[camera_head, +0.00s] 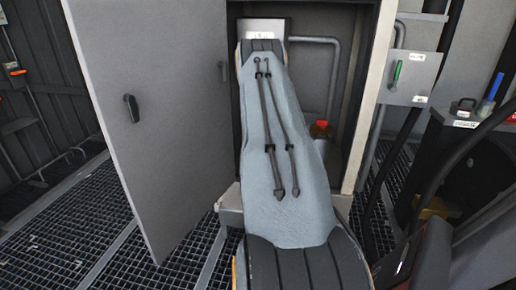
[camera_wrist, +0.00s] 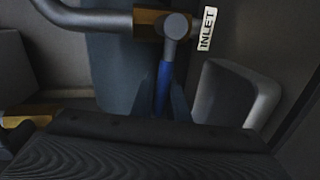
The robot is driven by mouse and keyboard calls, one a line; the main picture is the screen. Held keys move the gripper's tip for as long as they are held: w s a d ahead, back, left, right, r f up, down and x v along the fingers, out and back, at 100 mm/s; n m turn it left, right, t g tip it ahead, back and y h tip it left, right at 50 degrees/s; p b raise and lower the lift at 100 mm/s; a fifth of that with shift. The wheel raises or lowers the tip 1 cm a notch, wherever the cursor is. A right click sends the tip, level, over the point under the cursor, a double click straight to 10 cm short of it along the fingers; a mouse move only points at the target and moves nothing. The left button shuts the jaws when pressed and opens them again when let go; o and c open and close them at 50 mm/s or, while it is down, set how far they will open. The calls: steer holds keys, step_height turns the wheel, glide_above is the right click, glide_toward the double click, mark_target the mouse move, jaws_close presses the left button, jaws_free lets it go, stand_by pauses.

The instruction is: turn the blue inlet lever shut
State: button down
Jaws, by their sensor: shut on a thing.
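The blue inlet lever (camera_wrist: 162,88) shows in the wrist view. It hangs down in the picture from a round grey hub on a brass valve body (camera_wrist: 148,20), across the line of the grey pipe. A white tag reading INLET (camera_wrist: 207,30) is beside the hub. My gripper (camera_wrist: 160,106) is shut on the lever, with narrow grey fingers on either side of it. The lever's lower end is hidden by the dark gripper body. In the head view my arm covers the gripper and lever.
In the head view, a grey cabinet door (camera_head: 160,110) stands open at left. A green lever (camera_head: 397,72) is on a panel at right. The floor is grating.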

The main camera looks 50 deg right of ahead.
steer(key=shift+s+d+f+n+g, duration=0.1)
steer(key=shift+d+f+n+g, duration=0.05)
steer(key=shift+n+g, duration=0.15)
stand_by(0.4)
steer(key=c, duration=1.7)
jaws_free()
steer(key=shift+s+d+f, duration=0.1)
steer(key=shift+s, duration=0.05)
steer(key=shift+w+a, duration=0.2)
steer(key=shift+a, duration=0.1)
steer(key=p+v, duration=0.2)
steer(key=v, duration=0.5)
steer(key=shift+s+a, duration=0.2)
steer(key=shift+a, duration=0.05)
